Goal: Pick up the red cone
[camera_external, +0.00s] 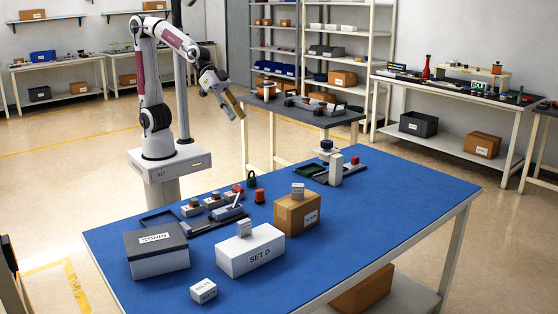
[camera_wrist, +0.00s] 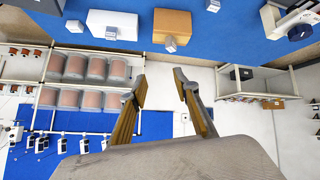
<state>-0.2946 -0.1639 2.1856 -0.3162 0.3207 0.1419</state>
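A red cone-like shape (camera_external: 427,68) stands upright on the far bench at the right in the external view. It is small there, so I cannot be sure of its exact form. I cannot make it out in the wrist view. My gripper (camera_external: 238,110) hangs in the air behind the blue table, far to the left of the red shape. In the wrist view my gripper (camera_wrist: 159,79) has its two yellowish fingers apart with nothing between them.
The blue table (camera_external: 385,212) holds a white box (camera_external: 251,254), a grey-lidded box (camera_external: 157,255), a brown box (camera_external: 297,216) and an orange-red cylinder (camera_external: 260,196). Its right side is clear. A dark-topped table (camera_external: 340,116) stands behind it. Shelves line the back.

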